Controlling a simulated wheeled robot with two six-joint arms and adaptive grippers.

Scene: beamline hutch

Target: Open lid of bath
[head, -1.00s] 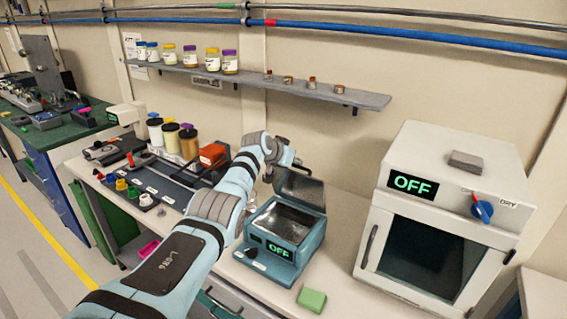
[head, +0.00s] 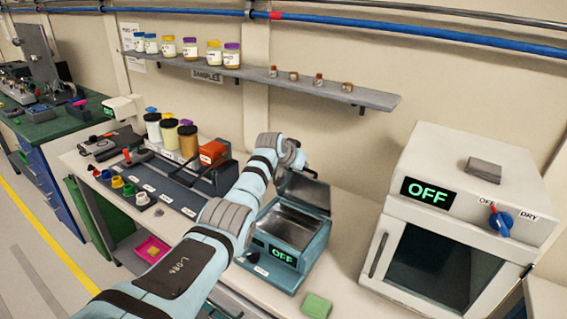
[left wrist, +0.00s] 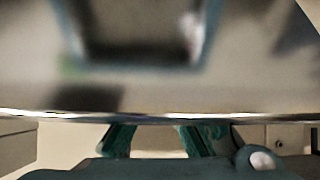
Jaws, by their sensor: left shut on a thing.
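The bath (head: 298,257) is a teal box on the bench with a display reading OFF. Its metal basin (head: 290,224) is uncovered. Its grey lid (head: 305,194) stands raised at the back, tilted up from the basin. My left gripper (head: 284,178) is at the left side of the raised lid, shut on it; its fingertips are mostly hidden in the head view. In the left wrist view, the gripper fingers (left wrist: 160,138) show below the edge of a blurred, shiny lid surface (left wrist: 140,88). My right gripper is not in view.
A white oven (head: 440,255) with an OFF display stands to the right. A green block (head: 316,306) lies in front of the bath. Several jars (head: 188,141) and a dark rack (head: 165,188) are left of my arm. A shelf (head: 300,86) runs above.

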